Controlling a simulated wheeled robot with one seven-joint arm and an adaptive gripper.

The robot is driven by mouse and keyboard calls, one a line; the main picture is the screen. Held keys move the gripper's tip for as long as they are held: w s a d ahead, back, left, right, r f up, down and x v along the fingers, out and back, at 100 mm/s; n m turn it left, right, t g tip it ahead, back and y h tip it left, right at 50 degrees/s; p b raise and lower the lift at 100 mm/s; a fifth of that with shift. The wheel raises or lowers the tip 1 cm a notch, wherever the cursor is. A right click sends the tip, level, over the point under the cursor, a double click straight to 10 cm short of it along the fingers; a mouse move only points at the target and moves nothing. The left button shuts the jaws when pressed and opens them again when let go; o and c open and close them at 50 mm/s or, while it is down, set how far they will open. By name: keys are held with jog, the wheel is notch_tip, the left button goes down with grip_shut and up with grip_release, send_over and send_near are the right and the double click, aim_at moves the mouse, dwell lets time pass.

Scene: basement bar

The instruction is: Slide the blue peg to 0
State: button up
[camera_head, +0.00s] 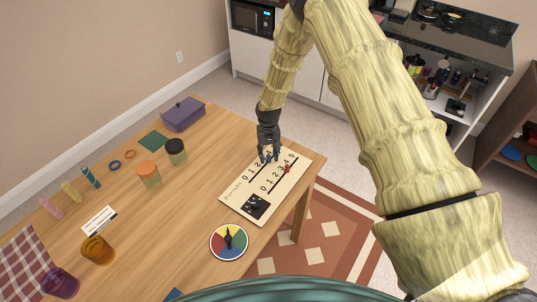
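A cream scoreboard (236,199) lies near the right end of the wooden table, with two numbered slots. The 0 ends of both slots are toward the lower left and 5 is at the upper right. The blue peg (268,160) shows as a small blue spot in the upper slot, beyond the 2, partly hidden by my fingers. A red peg (287,169) stands in the other slot, toward its high-number end. My gripper (267,156) points down at the blue peg, its fingertips at or around it. Finger gap and contact are too small to tell.
A colour spinner (229,242) lies below the board. Jars with orange (148,172) and black (176,152) lids stand left of it, and a purple box (183,114) sits at the back. An amber cup (97,249) is farther left. Bare table surrounds the board's left side.

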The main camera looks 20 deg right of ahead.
jog(key=shift+f, duration=0.6)
grip_shut()
